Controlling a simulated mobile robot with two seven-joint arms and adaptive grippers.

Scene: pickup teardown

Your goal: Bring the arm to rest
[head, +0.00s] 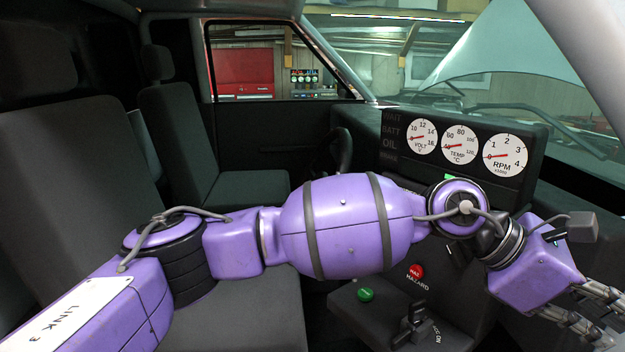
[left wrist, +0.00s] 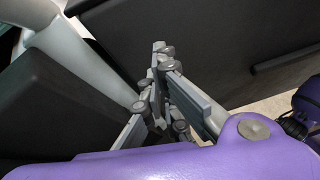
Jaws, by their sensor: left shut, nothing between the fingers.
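My purple left arm reaches across the head view from the lower left to the right, in front of the seats and the dashboard. My left gripper (head: 598,312) is at the right edge of the head view, partly cut off by the frame. In the left wrist view the left gripper (left wrist: 160,95) shows its grey fingers close together, with nothing held. A pale curved bar and dark panels lie behind the fingers there. My right gripper is in neither view.
The dashboard carries a gauge panel (head: 462,146). Below it is a console with a red hazard button (head: 416,271), a green button (head: 365,295) and a key switch (head: 412,325). Dark seats (head: 185,125) fill the left. A windshield pillar (head: 585,50) rises at the right.

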